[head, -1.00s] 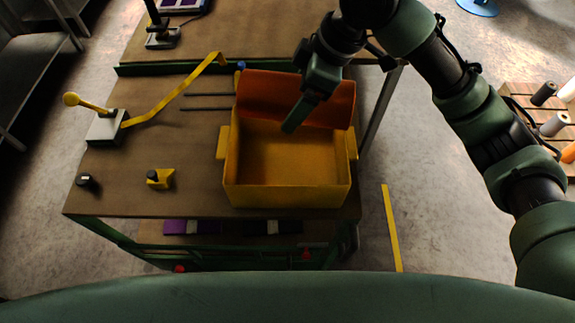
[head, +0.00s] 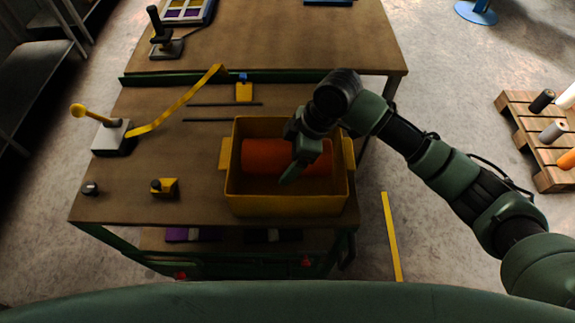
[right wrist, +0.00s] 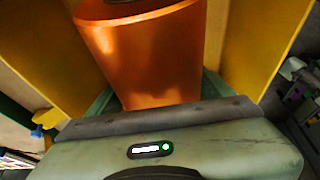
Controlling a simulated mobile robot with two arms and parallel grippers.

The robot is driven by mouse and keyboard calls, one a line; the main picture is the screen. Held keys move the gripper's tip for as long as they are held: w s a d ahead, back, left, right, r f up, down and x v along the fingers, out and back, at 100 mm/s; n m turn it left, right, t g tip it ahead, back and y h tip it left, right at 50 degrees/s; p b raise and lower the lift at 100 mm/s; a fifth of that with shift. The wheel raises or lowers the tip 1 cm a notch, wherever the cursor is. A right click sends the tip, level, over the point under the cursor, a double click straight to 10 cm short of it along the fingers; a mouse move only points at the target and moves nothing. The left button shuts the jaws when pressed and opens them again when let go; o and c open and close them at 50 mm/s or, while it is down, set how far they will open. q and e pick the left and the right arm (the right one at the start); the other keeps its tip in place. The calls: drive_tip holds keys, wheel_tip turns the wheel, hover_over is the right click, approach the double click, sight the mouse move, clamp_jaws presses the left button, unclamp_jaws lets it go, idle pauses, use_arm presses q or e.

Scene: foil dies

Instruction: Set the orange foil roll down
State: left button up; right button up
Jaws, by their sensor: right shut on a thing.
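The orange foil roll (head: 262,158) is inside the yellow crate (head: 285,208) on the workbench, lying sideways along the crate's back half. My right gripper (head: 292,172) reaches into the crate from above and is shut on the roll. In the right wrist view the roll (right wrist: 150,55) fills the space between the fingers, with yellow crate walls (right wrist: 255,45) on both sides. The roll's underside is hidden, so I cannot tell whether it touches the crate floor. My left gripper is not in view.
A second table (head: 300,45) is behind. A pallet (head: 540,150) with several rolls lies at the far right.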

wheel_tip(320, 180, down, 3)
drive_tip(key=shift+f+p, duration=0.15)
drive_tip(key=shift+p, duration=0.15)
drive_tip(key=shift+f, duration=0.45)
drive_tip(key=shift+f, duration=0.15)
drive_tip(key=o, duration=2)
drive_tip(key=b+v, duration=0.1)
drive_tip(key=v, duration=1.1)
drive_tip(key=shift+s+b, duration=0.1)
drive_tip(key=shift+b, duration=0.25)
